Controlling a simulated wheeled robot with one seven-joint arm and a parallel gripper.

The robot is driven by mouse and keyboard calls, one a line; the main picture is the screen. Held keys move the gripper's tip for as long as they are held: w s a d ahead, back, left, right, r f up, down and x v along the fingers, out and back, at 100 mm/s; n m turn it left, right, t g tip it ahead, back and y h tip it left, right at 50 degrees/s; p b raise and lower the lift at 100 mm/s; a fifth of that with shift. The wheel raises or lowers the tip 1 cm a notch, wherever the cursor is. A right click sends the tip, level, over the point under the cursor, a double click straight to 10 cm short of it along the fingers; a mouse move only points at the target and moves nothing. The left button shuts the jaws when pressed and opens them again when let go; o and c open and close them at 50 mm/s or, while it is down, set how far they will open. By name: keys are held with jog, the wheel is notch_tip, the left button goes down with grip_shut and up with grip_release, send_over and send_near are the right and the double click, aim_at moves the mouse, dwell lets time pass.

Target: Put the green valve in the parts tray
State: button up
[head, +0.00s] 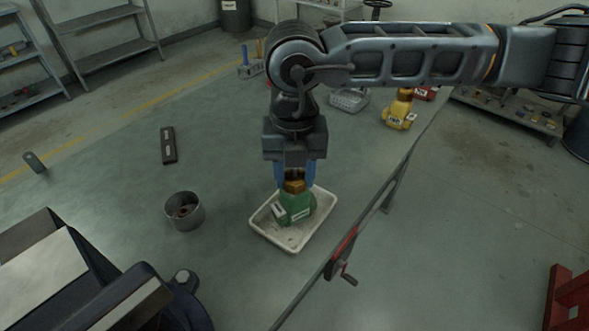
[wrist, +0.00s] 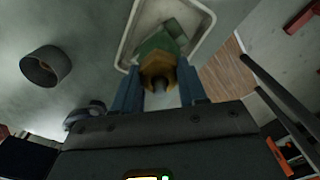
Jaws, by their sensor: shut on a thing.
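The green valve (head: 295,209) has a brass-coloured top and a white label. It is upright in the head view, inside the outline of the white parts tray (head: 265,236). Whether its base touches the tray floor I cannot tell. My gripper (head: 295,184) points down with its blue fingers shut on the brass top of the valve. In the wrist view the valve (wrist: 162,42) extends away from my gripper (wrist: 158,88) over the tray (wrist: 127,42), with the brass part between the fingers.
A grey metal pot (head: 184,211) stands left of the tray. A rail with a red clamp (head: 343,250) runs close on the tray's right. A yellow valve (head: 399,110) and a grey basket (head: 349,99) are farther back. A dark bar (head: 168,145) lies at left.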

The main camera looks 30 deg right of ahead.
jog(key=shift+f, duration=0.15)
jog(key=o, duration=1.2)
jog(key=shift+c, duration=0.2)
notch_tip(320, 180, up, 12)
jog(key=shift+r+b, duration=0.2)
jog(key=shift+b, duration=0.2)
